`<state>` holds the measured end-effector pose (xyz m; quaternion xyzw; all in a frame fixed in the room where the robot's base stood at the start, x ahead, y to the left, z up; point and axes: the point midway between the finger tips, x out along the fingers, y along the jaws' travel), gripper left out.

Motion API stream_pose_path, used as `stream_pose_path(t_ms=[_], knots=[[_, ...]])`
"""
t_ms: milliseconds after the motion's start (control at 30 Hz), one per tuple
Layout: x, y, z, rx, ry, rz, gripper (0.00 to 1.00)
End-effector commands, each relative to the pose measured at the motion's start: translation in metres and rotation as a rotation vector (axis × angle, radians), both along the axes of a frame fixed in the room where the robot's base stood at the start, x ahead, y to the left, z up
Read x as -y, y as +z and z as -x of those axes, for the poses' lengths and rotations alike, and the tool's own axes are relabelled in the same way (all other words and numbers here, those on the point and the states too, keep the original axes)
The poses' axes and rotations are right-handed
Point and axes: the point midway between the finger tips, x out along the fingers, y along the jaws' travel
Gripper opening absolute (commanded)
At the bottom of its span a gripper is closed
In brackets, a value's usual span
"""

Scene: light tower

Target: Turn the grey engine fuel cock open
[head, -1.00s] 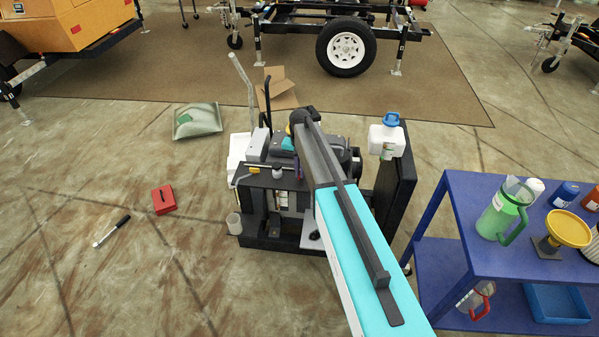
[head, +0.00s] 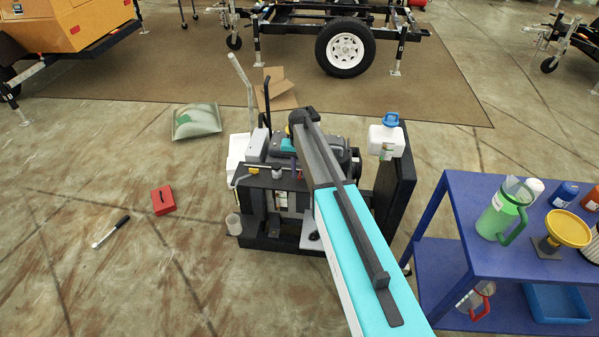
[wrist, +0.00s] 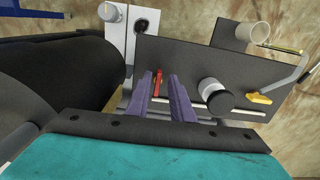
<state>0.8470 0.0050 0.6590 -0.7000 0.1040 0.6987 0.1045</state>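In the wrist view, my gripper (wrist: 160,78) reaches toward a dark panel of the engine unit (wrist: 190,60). Its two purple fingers are apart, with a narrow gap between them. A small red lever (wrist: 157,84) shows in that gap, nearer the left finger; I cannot tell if they touch. A grey-and-black round knob (wrist: 215,94) sits right of the fingers, and a yellow handle (wrist: 260,97) further right. I cannot tell for sure which part is the grey fuel cock.
A thick black cylinder (wrist: 60,75) is close on the left in the wrist view. A bent grey rod (wrist: 290,78) and a pale cup (wrist: 253,34) are at the right. In the head view, a blue cart (head: 455,215) stands right; the floor left is mostly clear.

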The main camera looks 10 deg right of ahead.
Motion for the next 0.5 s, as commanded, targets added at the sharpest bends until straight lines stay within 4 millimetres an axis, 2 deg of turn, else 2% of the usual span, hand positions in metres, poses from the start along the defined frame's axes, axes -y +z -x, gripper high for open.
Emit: stream_pose_path(t_ms=[500], knots=[[0.0041, -0.0011, 0.0019, -0.005, -0.031, 0.005, 0.25]])
